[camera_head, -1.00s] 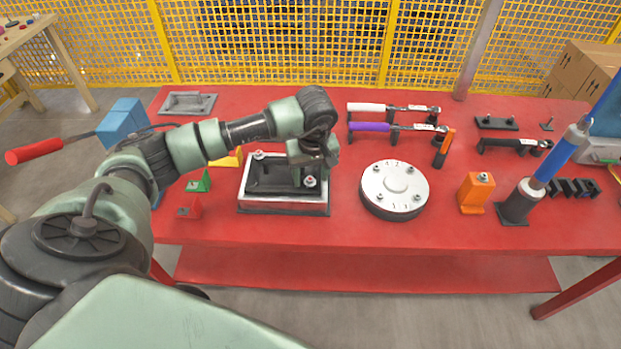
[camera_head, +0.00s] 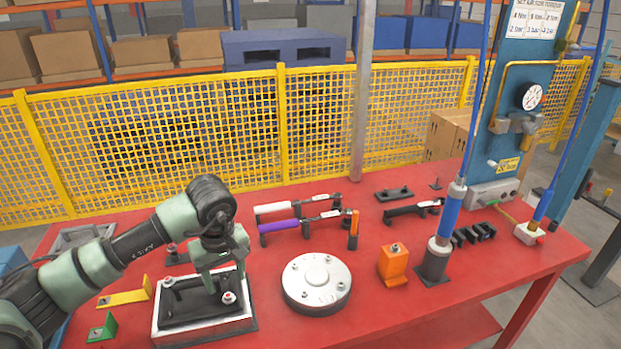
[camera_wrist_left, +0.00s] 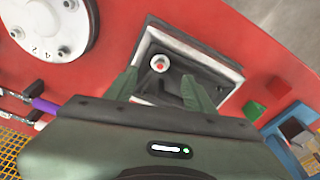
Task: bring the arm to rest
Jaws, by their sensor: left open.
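My left arm comes in from the left in the head view. Its gripper (camera_head: 219,282) points down over the black and silver rectangular fixture (camera_head: 205,333) on the red table. In the left wrist view the two green fingers (camera_wrist_left: 160,92) are spread apart, with the fixture (camera_wrist_left: 215,62) below them. A bolt with a red centre (camera_wrist_left: 158,64) shows between the fingers. Nothing is held in the jaws. I cannot tell from these views how high the fingertips are above the fixture. My right gripper is in neither view.
A round silver disc (camera_head: 317,281) stands right of the fixture. Behind it lie wrenches with white and purple handles (camera_head: 280,226). An orange block (camera_head: 393,264) and a blue upright tool (camera_head: 449,212) stand further right. A yellow mesh fence runs behind.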

